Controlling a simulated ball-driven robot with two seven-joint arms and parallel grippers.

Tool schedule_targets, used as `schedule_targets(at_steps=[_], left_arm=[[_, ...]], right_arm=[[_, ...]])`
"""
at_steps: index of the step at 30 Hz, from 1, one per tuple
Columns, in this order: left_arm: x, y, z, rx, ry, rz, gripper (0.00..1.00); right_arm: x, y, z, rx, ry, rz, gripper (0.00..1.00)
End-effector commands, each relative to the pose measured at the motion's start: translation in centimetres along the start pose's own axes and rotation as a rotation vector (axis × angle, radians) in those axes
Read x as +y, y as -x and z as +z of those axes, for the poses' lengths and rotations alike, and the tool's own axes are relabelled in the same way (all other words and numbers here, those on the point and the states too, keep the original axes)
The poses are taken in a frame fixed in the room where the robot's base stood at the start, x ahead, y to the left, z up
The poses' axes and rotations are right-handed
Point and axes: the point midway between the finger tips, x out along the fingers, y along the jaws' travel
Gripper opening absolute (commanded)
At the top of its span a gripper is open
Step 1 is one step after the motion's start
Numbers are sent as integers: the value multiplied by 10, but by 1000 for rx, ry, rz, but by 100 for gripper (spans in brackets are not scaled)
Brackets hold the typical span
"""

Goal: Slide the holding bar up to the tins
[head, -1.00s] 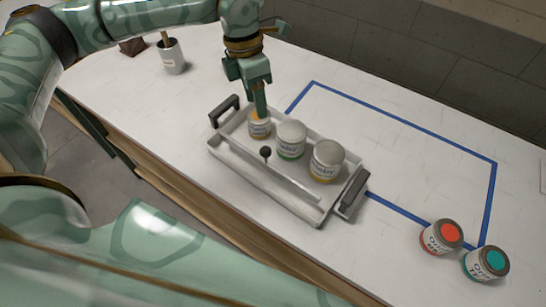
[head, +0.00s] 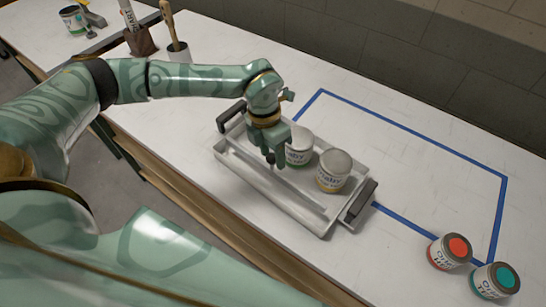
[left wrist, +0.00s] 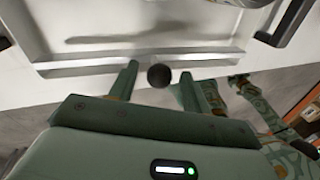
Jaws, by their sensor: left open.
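The white tray (head: 262,193) stands on the table, with two white-labelled tins, one green-banded (head: 299,146) and one yellow-banded (head: 333,171), in it. The third tin is hidden behind my left gripper. The pale holding bar (left wrist: 95,64) runs along the tray on the side of the tins nearer me. Its round black knob (left wrist: 160,76) shows in the left wrist view between the fingertips. My left gripper (head: 270,157) is open and low over the near side of the tray, its fingers on either side of the knob with visible gaps. My right gripper is not in view.
A red-topped tin (head: 449,251) and a teal-topped tin (head: 494,282) stand at the right. Blue tape (head: 420,132) outlines a clear area behind the tray. The tray has dark end handles (head: 360,202). A cup with a brush (head: 179,51) stands at the back left.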

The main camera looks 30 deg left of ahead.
Motion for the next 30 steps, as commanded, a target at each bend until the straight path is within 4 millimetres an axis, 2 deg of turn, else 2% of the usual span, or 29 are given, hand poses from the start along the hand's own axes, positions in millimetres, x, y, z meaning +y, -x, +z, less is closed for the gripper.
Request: schedule_targets(at_steps=[1, 6, 14, 19, 20, 24, 30], left_arm=[[0, -8, 0, 2, 1, -1, 48], [0, -19, 0, 0, 0, 0, 48], [0, -20, 0, 0, 0, 0, 48], [0, -20, 0, 0, -1, 0, 4], [0, -20, 0, 0, -1, 0, 0], [1, -20, 5, -1, 0, 1, 0], [8, -20, 41, -2, 0, 1, 0]], right_arm=[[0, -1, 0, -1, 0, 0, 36], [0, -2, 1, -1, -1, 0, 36], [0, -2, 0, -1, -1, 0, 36], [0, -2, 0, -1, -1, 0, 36], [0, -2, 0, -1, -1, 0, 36], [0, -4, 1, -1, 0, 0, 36], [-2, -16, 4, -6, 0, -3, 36]])
